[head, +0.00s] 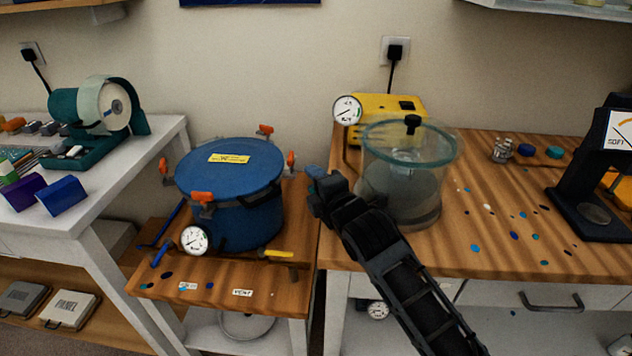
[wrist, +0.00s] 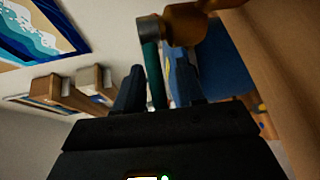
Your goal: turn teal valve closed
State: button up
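The teal valve handle (wrist: 154,78) shows in the wrist view as a narrow upright bar with a grey end, joined to a brass-coloured body (wrist: 186,25). My gripper (wrist: 158,85) has its two dark fingers apart, one on each side of the handle. I cannot tell whether either finger touches it. In the head view my gripper (head: 318,188) is just right of the blue pressure pot (head: 245,215), near the gap between the two wooden tops. I cannot make out the teal handle there; my gripper and arm hide that spot.
The pot has orange clamps, a gauge (head: 195,239) and a yellow handle (head: 279,254) by the VENT label (head: 243,293). A glass chamber (head: 405,185) and yellow pump (head: 392,106) stand right of my gripper.

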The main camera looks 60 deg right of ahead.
jog(key=shift+s, duration=0.1)
jog(key=shift+b+v, duration=0.65)
jog(key=shift+v, duration=3.15)
